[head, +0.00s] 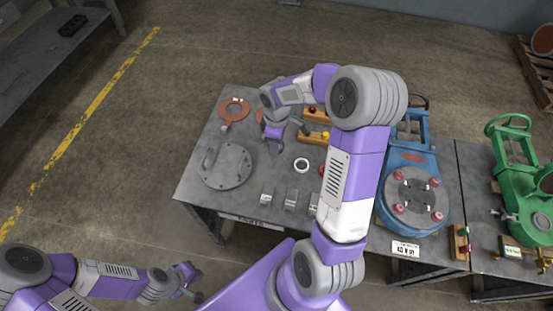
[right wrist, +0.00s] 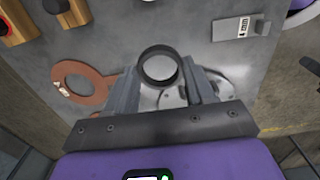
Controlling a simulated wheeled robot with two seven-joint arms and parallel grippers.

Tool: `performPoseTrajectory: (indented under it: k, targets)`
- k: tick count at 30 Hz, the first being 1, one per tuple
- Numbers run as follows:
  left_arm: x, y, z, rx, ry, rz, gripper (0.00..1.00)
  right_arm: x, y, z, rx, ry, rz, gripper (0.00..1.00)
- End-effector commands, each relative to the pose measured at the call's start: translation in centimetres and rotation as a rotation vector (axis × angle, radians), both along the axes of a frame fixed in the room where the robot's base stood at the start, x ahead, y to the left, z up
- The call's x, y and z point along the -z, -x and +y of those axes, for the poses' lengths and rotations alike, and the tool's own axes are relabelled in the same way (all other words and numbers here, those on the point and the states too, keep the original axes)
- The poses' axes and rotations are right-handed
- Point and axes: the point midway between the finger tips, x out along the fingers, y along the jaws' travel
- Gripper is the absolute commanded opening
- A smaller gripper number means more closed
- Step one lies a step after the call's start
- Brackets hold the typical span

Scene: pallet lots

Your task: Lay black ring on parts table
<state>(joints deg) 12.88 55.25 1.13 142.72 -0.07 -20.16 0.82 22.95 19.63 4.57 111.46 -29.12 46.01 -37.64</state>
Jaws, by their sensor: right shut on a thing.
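The black ring (right wrist: 158,64) is held between the two fingers of my right gripper (right wrist: 162,82) in the right wrist view. In the head view, my right gripper (head: 274,140) is over the parts table (head: 268,180), between the brown gaskets and a small white ring. The black ring cannot be made out clearly there. From these views I cannot tell how far the ring is above the tabletop. My left gripper (head: 191,282) is low at the left, off the table and away from the ring; its finger opening is too small to judge.
A round metal cover (head: 226,166) lies at the table's left. A brown gasket (head: 234,110) lies behind it. The white ring (head: 302,165) and several grey tagged blocks (head: 267,197) are near the front. A blue valve (head: 412,160) stands right, with a green one (head: 520,180) beyond.

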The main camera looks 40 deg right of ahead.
Motion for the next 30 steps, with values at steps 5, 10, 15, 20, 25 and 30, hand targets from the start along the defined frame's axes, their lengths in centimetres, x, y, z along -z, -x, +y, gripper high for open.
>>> performPoseTrajectory:
  k: [5,10,15,20,25,30]
  targets:
    - [1.4,0.0,0.0,0.0,0.0,0.0,0.0,3.5,0.1,0.0,0.0,-0.001,0.005,0.23]
    - [1.9,0.0,0.0,0.0,0.0,0.0,0.0,5.0,0.1,0.1,0.003,-0.002,0.004,0.23]
    - [3.2,0.0,0.0,0.0,0.0,0.0,0.0,7.9,0.1,0.1,0.001,-0.003,0.005,0.23]
    - [3.4,0.0,0.0,0.0,0.0,0.0,0.0,8.9,0.0,0.1,0.002,-0.001,0.002,0.23]
    - [3.3,0.0,0.0,0.0,0.0,0.0,0.0,8.8,0.0,0.1,0.003,0.0,0.001,0.23]
    - [3.6,0.0,0.0,0.0,0.0,0.0,0.0,9.2,0.0,0.1,0.002,-0.001,0.002,0.55]
